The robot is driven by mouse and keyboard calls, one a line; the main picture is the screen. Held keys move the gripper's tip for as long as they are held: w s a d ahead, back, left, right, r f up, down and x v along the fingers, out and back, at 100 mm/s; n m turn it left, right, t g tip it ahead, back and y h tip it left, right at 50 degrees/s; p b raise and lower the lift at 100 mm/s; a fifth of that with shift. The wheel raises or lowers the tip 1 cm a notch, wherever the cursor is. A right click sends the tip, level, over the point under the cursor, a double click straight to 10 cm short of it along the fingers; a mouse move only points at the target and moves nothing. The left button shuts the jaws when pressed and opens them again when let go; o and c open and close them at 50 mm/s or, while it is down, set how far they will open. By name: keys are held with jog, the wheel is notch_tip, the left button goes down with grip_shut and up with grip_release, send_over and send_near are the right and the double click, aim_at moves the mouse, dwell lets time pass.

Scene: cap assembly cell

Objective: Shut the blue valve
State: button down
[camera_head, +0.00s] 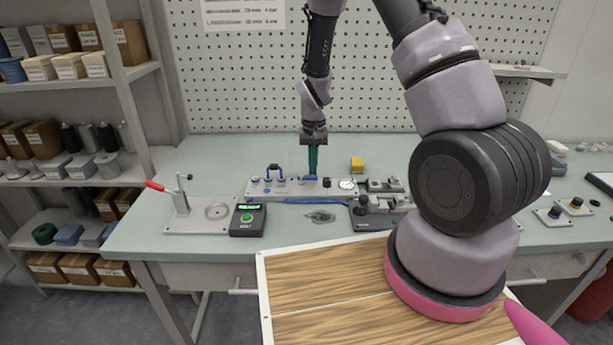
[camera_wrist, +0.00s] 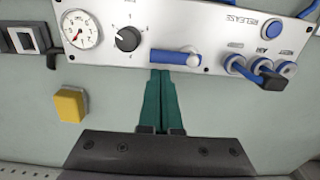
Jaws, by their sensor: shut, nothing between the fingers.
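The blue valve is a blue lever (camera_wrist: 173,58) on a round silver pivot (camera_wrist: 194,60) on the white panel (camera_wrist: 215,30). In the wrist view the lever lies along the panel's length and points left from its pivot, toward the black knob. In the head view a bit of the blue lever (camera_head: 308,178) shows beside the fingertips. My gripper (camera_wrist: 161,72) has green fingers pressed together with nothing between them. It points down, with its tips at the lever's near edge in the wrist view. I cannot tell whether they touch it. The gripper also shows in the head view (camera_head: 312,174).
The panel also bears a gauge (camera_wrist: 80,28), a black knob (camera_wrist: 127,38) and blue hose connectors (camera_wrist: 260,72). A yellow block (camera_head: 357,164) stands behind it. A red-handled clamp fixture (camera_head: 200,212) and a black box with a green display (camera_head: 248,220) stand to the left.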

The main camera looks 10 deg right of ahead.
jog(key=shift+f, duration=0.8)
dwell(0.4)
jog(key=shift+r, duration=0.35)
jog(key=shift+s, duration=0.15)
